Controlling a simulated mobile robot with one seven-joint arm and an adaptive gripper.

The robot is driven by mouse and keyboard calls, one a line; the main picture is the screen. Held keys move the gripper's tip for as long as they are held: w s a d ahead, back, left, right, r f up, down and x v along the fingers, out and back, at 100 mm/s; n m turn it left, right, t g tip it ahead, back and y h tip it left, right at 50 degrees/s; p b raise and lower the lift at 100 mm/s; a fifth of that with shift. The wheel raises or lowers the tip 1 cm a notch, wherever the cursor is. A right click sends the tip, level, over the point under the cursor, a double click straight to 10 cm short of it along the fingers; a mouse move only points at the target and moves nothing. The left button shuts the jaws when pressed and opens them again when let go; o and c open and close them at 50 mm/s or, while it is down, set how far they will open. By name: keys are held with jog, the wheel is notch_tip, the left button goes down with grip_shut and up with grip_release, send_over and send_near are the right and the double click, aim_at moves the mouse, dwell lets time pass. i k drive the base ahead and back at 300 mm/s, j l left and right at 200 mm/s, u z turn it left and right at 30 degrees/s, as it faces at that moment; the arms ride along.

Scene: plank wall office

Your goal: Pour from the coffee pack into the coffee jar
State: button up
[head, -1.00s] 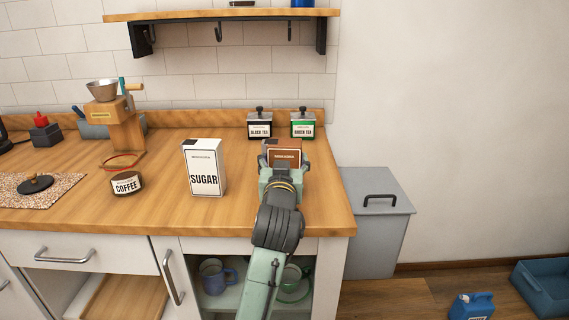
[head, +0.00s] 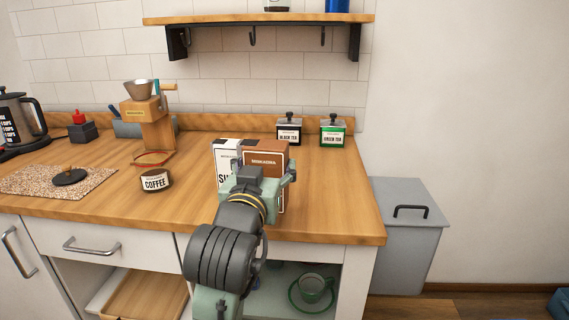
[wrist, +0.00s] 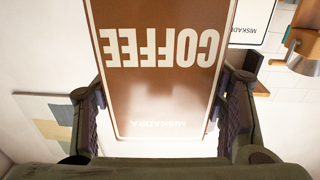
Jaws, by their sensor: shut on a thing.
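The brown coffee pack (head: 266,158) is in my gripper (head: 258,186), upright as far as I can tell, over the right part of the counter. The wrist view shows the coffee pack (wrist: 160,85) between both fingers, its lettering upside down there. In the head view my gripper hides much of the pack, and I cannot tell how high its base is. The coffee jar (head: 156,181), short and round with a pale label, stands on the counter to the left. Its top looks dark, without a knobbed lid. The pack is well to the right of the jar.
The sugar box (head: 226,152) stands behind and left of the pack, partly hidden. A grinder (head: 148,120) stands behind the jar. A dark knobbed lid (head: 70,178) lies on a speckled board at left. Two tea jars (head: 289,132) stand at the back.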

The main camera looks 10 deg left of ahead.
aim_at(152, 162)
jog(key=j+z, duration=0.2)
jog(key=j, duration=0.45)
jog(key=k+j+z, duration=0.15)
jog(key=j, duration=0.5)
jog(key=j+z, duration=0.2)
jog(key=j, duration=0.45)
jog(key=k, duration=0.05)
